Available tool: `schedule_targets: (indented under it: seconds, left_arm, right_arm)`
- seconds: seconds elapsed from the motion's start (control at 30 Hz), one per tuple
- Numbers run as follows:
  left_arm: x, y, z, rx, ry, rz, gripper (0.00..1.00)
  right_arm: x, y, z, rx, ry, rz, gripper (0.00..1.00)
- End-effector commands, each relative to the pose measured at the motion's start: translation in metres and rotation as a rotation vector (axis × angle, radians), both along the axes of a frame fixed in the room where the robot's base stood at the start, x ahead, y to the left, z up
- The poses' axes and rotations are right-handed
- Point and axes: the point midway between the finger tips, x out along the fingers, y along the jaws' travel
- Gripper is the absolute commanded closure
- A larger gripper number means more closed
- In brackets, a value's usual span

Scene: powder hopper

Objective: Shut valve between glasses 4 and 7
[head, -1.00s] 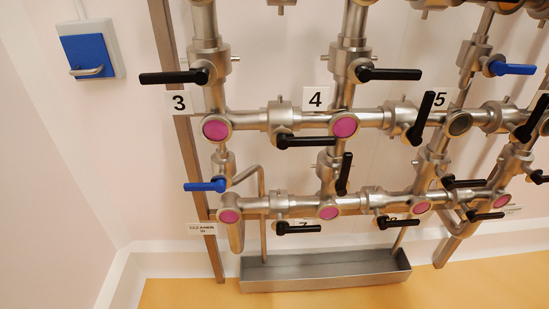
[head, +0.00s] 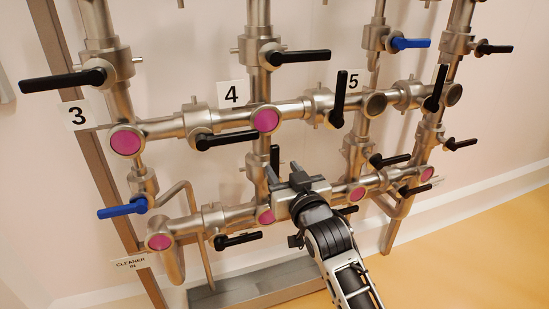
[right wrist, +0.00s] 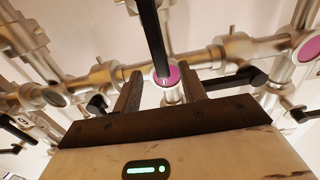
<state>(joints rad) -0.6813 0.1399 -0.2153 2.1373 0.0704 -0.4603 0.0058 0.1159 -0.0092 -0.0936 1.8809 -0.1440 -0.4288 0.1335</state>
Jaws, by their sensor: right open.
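Glass 4 (head: 265,118) is a pink disc beside its "4" label. A lower pink glass (head: 265,215), on the same vertical pipe, is partly behind my right gripper; its label is hidden. The valve's black lever (head: 275,157) between them points along the pipe; its lower part is hidden by the gripper. My right gripper (head: 284,172) is open in front of this pipe. In the right wrist view a black lever (right wrist: 152,35) comes down from the top, its end between the open fingertips (right wrist: 160,72). I cannot tell whether they touch. My left gripper is out of view.
Other black levers stand close by, on the horizontal pipe left of glass 4 (head: 227,139) and on the lower pipe (head: 238,240). A blue lever (head: 122,209) is at the left. A metal trough (head: 250,286) lies below. Open floor (head: 470,260) is at the right.

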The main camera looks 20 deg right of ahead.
Motion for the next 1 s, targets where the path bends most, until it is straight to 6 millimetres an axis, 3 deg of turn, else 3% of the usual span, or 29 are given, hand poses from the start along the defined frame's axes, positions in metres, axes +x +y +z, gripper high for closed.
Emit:
schedule_targets:
  seconds: [0.1, 0.3, 0.73, 0.77, 0.9, 1.0]
  left_arm:
    - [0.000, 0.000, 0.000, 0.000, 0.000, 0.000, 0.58]
    - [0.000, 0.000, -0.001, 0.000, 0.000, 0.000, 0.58]
    - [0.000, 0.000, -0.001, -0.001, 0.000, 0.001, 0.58]
    - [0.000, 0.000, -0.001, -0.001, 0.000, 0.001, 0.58]
    - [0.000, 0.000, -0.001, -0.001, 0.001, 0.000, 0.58]
    - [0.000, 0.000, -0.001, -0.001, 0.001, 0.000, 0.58]
  right_arm:
    - [0.025, 0.001, 0.000, 0.000, 0.001, 0.000, 0.58]
    - [0.053, 0.002, -0.001, -0.001, 0.001, 0.000, 0.58]
    - [0.064, 0.002, -0.001, 0.000, 0.001, 0.000, 0.58]
    - [0.064, 0.002, -0.001, 0.000, 0.001, 0.000, 0.61]
    - [0.064, 0.002, -0.001, -0.001, 0.001, 0.000, 1.00]
    - [0.064, 0.002, -0.001, -0.001, 0.002, 0.000, 1.00]
